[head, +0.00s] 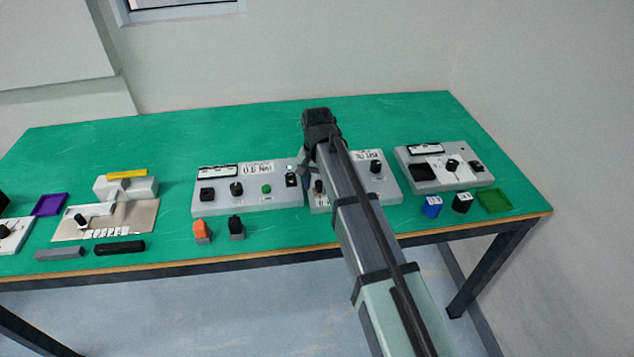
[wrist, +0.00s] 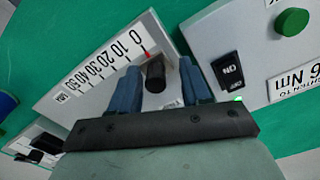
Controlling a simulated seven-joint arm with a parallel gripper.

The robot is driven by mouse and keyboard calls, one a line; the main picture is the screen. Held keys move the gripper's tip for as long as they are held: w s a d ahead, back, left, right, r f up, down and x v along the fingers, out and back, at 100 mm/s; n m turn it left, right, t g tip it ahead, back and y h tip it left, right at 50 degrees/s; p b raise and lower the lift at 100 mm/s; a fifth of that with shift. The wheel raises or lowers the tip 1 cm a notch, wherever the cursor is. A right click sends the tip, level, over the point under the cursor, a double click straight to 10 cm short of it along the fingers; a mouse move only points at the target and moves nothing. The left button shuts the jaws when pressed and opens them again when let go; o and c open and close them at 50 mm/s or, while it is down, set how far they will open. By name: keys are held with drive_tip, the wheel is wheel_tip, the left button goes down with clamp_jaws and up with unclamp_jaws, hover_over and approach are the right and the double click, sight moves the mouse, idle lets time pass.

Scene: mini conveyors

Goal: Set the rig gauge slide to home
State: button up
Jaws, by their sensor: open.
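A grey panel with a white scale (wrist: 103,62) numbered 0 to 50 lies under my gripper in the wrist view. A black knob (wrist: 155,75) stands on it, and a red mark shows by the low-number end of the scale, near 0. My gripper (wrist: 161,68) is open, its two blue fingers on either side of the knob with gaps visible. In the head view my gripper (head: 307,176) is over the left part of this panel (head: 391,186), partly hidden by my arm. Whether this scale is the rig gauge cannot be told.
A grey box (head: 215,206) with a green button stands close at the left; its ON switch (wrist: 228,72) is near my right finger. Another box (head: 482,178) is at the right. A plate (head: 140,220) with a black knob is at far left. The table's back is clear.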

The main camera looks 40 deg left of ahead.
sight(317, 182)
drive_tip(key=shift+r, duration=0.1)
wheel_tip(317, 182, up, 14)
drive_tip(key=shift+f, duration=0.2)
idle(0.4)
idle(0.4)
